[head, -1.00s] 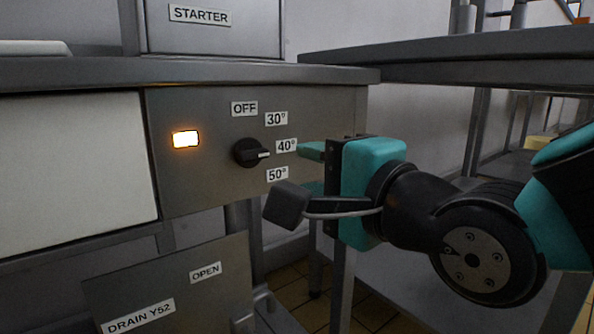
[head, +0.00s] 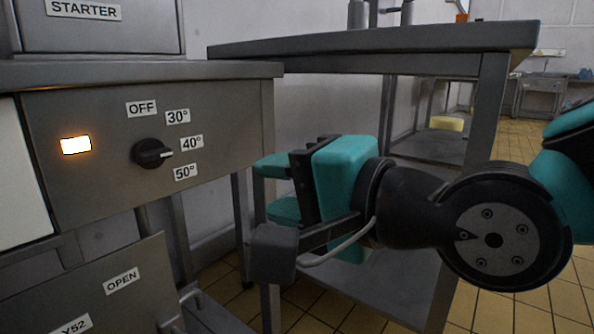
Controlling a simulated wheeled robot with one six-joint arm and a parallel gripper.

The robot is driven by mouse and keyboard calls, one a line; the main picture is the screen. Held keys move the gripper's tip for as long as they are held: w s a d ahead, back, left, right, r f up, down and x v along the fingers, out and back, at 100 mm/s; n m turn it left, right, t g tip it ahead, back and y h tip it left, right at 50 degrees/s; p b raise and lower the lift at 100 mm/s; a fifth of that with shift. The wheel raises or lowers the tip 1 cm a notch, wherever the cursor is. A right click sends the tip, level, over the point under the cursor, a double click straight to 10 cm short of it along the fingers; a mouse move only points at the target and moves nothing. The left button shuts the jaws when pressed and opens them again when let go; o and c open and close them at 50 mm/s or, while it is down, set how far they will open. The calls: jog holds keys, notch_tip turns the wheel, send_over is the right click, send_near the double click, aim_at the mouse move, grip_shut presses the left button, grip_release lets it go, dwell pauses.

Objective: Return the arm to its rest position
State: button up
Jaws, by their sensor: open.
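My gripper (head: 268,188) is in the head view, right of the control panel (head: 95,190). Its two teal fingers are apart and nothing is between them. The fingers point left and are clear of the black knob (head: 152,153). The knob's pointer is toward the 40° label (head: 191,142). My arm reaches in from the right side of the picture, roughly level and bent at the wrist.
A lit orange-white lamp (head: 76,145) is left of the knob. A steel table (head: 370,42) with a lower shelf stands behind my arm. A panel marked OPEN (head: 121,280) is at lower left. Tiled floor (head: 515,312) shows at right.

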jog(key=s+d+r+n+g+h+p, duration=0.3)
jog(key=s+d+n+g+h+p, duration=0.25)
jog(key=d+p, duration=0.4)
jog(key=s+d+r+n+g+h+p, duration=0.4)
jog(key=d+n+p, duration=0.3)
jog(key=d+p, duration=0.25)
notch_tip(320, 180, up, 36)
jog(key=p, duration=3.6)
jog(key=shift+w, duration=0.2)
